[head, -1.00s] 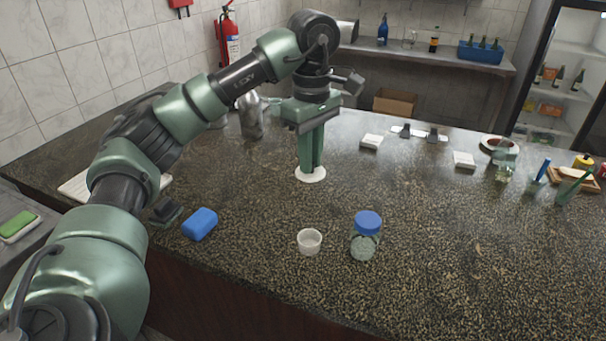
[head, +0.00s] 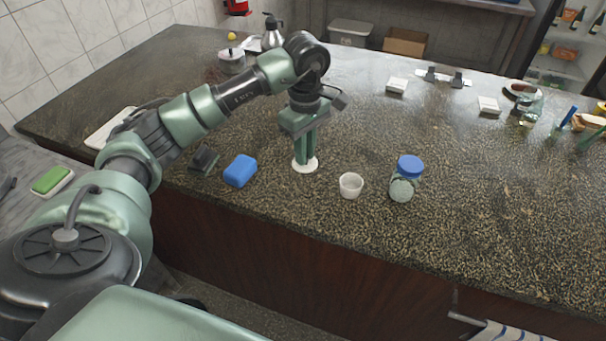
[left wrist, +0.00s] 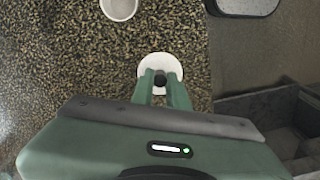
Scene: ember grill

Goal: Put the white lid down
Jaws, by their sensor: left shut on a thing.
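The white lid (head: 305,168) is a small round disc with a dark knob, seen under my left gripper (head: 304,158) in the head view. It also shows in the left wrist view (left wrist: 146,68), where the fingers of my left gripper (left wrist: 161,85) close around the knob. The gripper points straight down and is shut on the lid. The lid is at or just above the speckled counter (head: 270,215), near its front edge; I cannot tell whether it touches. My right gripper is not in view.
A white cup (head: 351,186) stands right of the lid, with a blue-capped glass jar (head: 403,180) beyond it. A blue block (head: 240,170) lies to the left, beside a dark object (head: 204,159). The counter behind the lid is clear.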

